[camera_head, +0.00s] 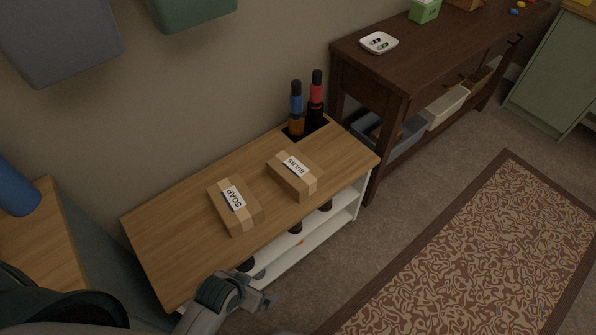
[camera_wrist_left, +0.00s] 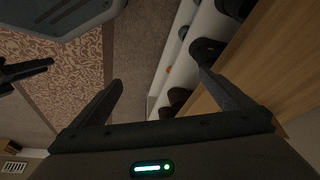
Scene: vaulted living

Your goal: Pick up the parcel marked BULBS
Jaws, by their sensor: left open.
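The parcel marked BULBS (camera_head: 304,184) is a small cardboard box with a white label. It lies flat on the wooden top of a low shelf unit (camera_head: 180,230), in the head view. A similar parcel marked SOAP (camera_head: 243,216) lies to its left, apart from it. My left gripper (camera_head: 262,299) is open and empty beside the unit's front edge, nearer to me than both parcels. In the left wrist view its two spread fingers (camera_wrist_left: 163,97) show with nothing between them; neither parcel shows there. A dark part at that view's left edge may be my right gripper (camera_wrist_left: 27,70); its jaws are unclear.
A dark wood table (camera_head: 400,65) stands behind right. The patterned rug (camera_head: 480,250) is clear.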

